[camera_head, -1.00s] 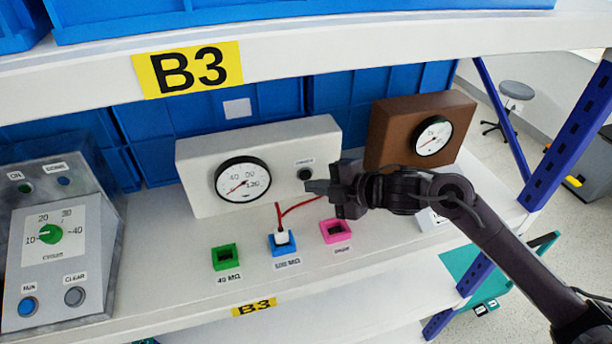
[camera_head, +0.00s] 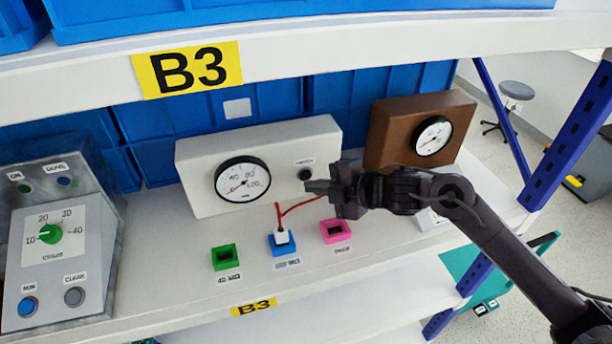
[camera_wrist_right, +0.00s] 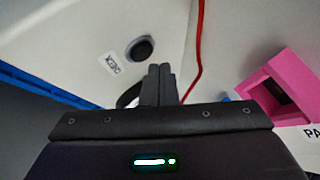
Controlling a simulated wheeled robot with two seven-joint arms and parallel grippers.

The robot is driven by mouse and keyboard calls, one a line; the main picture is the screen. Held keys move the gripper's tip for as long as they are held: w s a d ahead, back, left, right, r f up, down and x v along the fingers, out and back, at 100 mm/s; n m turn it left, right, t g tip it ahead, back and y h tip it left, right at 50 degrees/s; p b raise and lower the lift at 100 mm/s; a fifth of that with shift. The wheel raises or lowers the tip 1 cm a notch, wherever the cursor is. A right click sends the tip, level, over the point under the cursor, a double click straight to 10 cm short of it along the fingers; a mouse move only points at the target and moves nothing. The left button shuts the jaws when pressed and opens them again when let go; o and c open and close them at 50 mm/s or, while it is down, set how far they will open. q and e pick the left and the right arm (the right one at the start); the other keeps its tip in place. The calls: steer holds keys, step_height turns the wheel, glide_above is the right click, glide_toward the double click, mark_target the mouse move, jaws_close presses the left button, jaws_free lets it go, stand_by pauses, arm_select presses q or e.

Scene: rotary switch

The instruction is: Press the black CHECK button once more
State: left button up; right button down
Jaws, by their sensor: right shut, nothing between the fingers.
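The black CHECK button (camera_head: 305,174) is on the front of the white meter box (camera_head: 200,171), right of its round dial (camera_head: 242,180). It also shows in the wrist view (camera_wrist_right: 140,48), with its label beside it. My right gripper (camera_head: 310,186) is shut and empty. Its fingertips are just below the button in the head view. In the wrist view the fingertips (camera_wrist_right: 159,70) appear apart from the button, below and right of it. My left gripper is not in view.
A red wire (camera_head: 300,207) runs from the plug in the blue socket (camera_head: 275,251) toward behind my gripper. Green (camera_head: 225,257) and pink (camera_head: 336,231) sockets flank it. A brown gauge box (camera_head: 387,132) stands right, a grey control panel (camera_head: 88,240) left. The upper shelf edge (camera_head: 300,72) is overhead.

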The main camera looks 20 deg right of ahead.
steer(key=shift+w, duration=0.1)
stand_by(0.5)
steer(key=shift+w, duration=0.3)
steer(key=shift+w, duration=0.45)
stand_by(0.6)
steer(key=shift+s, duration=0.85)
steer(key=shift+s+f, duration=0.1)
steer(key=shift+s, duration=0.5)
steer(key=shift+s+d, duration=0.1)
steer(key=shift+s, duration=1.85)
